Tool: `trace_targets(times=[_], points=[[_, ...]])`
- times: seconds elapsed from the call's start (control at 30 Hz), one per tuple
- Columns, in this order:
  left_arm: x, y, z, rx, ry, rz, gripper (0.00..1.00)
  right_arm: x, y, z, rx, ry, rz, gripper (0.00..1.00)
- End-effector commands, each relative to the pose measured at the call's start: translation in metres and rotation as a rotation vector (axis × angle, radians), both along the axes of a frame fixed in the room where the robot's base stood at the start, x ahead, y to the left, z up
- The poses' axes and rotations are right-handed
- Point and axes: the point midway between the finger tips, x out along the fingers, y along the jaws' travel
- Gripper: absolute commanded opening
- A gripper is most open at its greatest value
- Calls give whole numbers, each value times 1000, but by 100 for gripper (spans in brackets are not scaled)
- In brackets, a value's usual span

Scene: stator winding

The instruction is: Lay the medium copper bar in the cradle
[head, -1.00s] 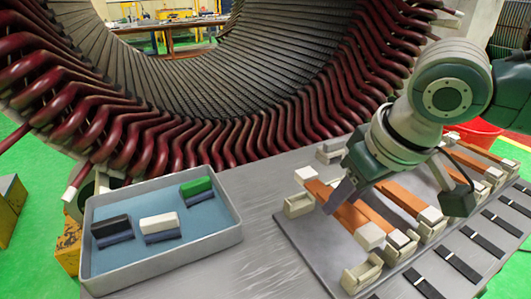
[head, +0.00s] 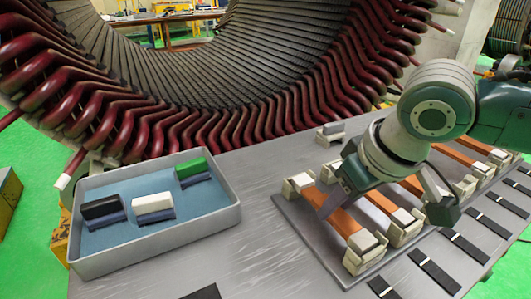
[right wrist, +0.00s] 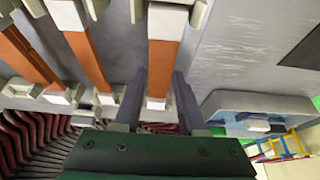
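The medium copper bar (head: 343,222) has white ends and is the leftmost bar on the grey fixture plate (head: 290,222). Its ends sit at a pair of pale cradle blocks; the near block (head: 364,257) shows around the near end. My right gripper (head: 328,200) is over the bar's middle. In the right wrist view its fingers (right wrist: 160,75) lie along both sides of the bar (right wrist: 163,60), close against it. My left gripper is not in view.
More white-ended copper bars (head: 411,185) lie in cradles to the right. A grey tray (head: 165,255) with black, white and green blocks stands at left. Black strips (head: 434,278) line the right side. The large stator (head: 250,125) rises behind; the table between tray and plate is mostly bare.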

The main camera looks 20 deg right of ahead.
Motion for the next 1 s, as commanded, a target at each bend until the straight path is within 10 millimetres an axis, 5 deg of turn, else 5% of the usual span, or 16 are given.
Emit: trace_targets(times=[0.27, 0.57, 1.0], points=[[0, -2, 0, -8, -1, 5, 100, 0, 0, 0, 0, 1, 0, 72], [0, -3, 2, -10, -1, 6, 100, -2, 0, 2, -1, 4, 0, 72], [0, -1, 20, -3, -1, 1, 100, -31, -3, 76, -3, 0, 2, 72]])
